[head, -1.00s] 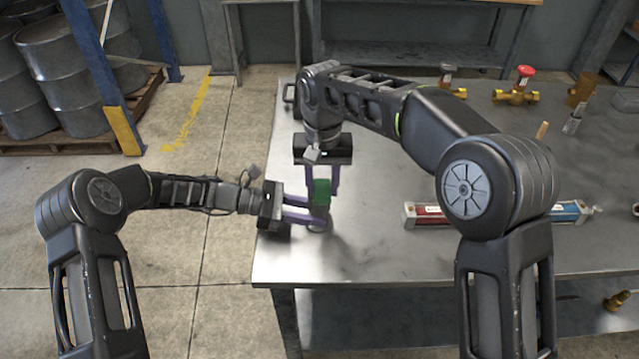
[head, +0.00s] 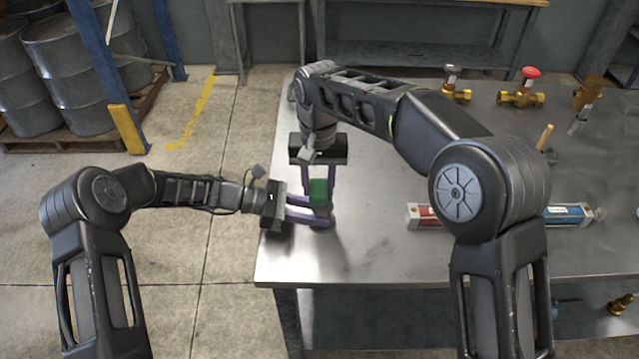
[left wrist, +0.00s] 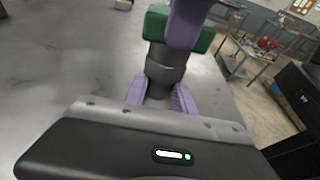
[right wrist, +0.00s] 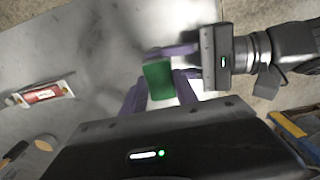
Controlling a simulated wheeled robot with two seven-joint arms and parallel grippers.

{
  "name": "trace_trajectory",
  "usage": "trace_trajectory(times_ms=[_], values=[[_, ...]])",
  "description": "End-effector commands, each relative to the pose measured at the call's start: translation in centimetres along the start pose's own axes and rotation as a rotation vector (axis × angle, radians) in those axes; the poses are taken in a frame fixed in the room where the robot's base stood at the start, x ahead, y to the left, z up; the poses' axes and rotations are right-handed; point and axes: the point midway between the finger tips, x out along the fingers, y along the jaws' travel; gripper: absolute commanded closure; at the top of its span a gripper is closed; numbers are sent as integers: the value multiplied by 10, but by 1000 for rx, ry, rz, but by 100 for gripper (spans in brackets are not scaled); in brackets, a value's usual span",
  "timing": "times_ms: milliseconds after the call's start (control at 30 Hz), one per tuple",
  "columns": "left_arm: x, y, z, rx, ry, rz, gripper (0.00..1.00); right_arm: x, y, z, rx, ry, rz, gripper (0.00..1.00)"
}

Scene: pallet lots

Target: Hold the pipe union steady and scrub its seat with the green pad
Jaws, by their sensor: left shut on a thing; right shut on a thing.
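The green pad (head: 318,189) is between the fingers of my right gripper (head: 319,187), which is shut on it; it also shows in the right wrist view (right wrist: 158,81). The pipe union (left wrist: 165,70) is a grey, ringed cylinder in the left wrist view. My left gripper (left wrist: 162,95) is shut around it and holds it upright. The pad (left wrist: 156,22) sits at the union's top end and hides its seat. In the head view my left gripper (head: 316,213) is just below the right one, near the table's left edge.
The steel table (head: 370,250) is bare around my grippers. Brass valves (head: 522,95) stand along the back right. A wooden-handled tool (head: 545,137) is nearby.

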Motion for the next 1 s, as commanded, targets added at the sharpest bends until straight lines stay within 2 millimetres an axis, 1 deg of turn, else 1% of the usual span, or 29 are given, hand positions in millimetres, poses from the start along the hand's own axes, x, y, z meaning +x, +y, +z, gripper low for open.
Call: trace_trajectory(times_ms=[500,833,1000], values=[[0,0,0,0,-1,-1,100,0,18,0,1,0,0,97],[0,0,0,0,-1,0,100,1,17,0,1,0,1,97],[0,0,0,0,-1,0,100,1,10,0,-1,-1,1,97]])
